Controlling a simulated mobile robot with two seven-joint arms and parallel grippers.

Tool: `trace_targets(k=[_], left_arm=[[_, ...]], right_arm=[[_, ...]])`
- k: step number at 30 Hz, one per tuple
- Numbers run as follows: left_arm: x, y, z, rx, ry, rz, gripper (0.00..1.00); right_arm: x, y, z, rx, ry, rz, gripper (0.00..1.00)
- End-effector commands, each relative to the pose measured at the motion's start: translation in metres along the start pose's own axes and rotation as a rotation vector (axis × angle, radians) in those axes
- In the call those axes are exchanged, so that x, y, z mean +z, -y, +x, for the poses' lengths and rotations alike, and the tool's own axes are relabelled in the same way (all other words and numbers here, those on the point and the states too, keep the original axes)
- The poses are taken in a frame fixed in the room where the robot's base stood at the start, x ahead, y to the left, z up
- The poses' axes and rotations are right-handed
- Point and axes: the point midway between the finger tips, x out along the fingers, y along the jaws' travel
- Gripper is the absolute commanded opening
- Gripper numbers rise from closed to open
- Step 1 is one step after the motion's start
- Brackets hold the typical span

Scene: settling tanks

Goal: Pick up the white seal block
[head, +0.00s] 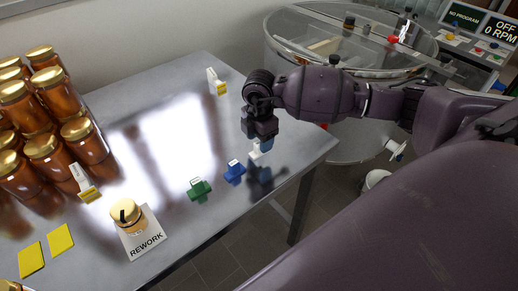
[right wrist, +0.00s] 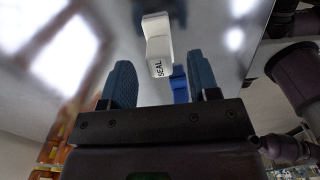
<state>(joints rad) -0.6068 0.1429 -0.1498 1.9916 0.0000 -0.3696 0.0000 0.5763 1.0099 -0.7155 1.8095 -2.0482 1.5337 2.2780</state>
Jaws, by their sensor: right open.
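The white seal block (head: 255,151) sits on the metal table near its right edge, partly hidden by my right gripper. In the right wrist view the white seal block (right wrist: 157,45), lettered "SEAL", shows beyond and between the fingertips. My right gripper (head: 260,136) is just above the block. Its two blue fingers (right wrist: 160,78) are spread apart, with nothing held between them. I cannot tell whether either finger touches the block. My left gripper is not in view.
A blue block (head: 234,172) and a green block (head: 199,189) stand close by in a row. A round tank (head: 350,40) is behind my right arm. The table's middle is clear.

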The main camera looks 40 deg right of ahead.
Motion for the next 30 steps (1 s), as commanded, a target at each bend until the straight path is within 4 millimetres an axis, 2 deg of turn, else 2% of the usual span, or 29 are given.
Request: trace_targets(k=[3, 6, 13, 21, 24, 30], left_arm=[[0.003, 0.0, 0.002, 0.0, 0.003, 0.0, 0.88], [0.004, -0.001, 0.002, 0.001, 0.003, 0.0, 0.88], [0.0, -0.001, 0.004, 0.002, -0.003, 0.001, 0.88], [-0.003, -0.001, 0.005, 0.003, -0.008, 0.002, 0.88], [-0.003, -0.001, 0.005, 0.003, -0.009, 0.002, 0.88], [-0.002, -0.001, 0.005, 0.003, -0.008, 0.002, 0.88]], right_arm=[[-0.001, 0.0, 0.019, -0.004, 0.0, 0.002, 0.55], [-0.001, 0.0, 0.027, -0.002, 0.0, 0.001, 0.55], [-0.001, 0.0, 0.028, -0.001, 0.0, 0.0, 0.55], [-0.001, 0.0, 0.028, -0.001, 0.0, 0.0, 0.14], [-0.001, 0.0, 0.028, -0.001, 0.0, 0.0, 0.02], [-0.001, 0.0, 0.027, 0.0, 0.0, 0.0, 0.01]])
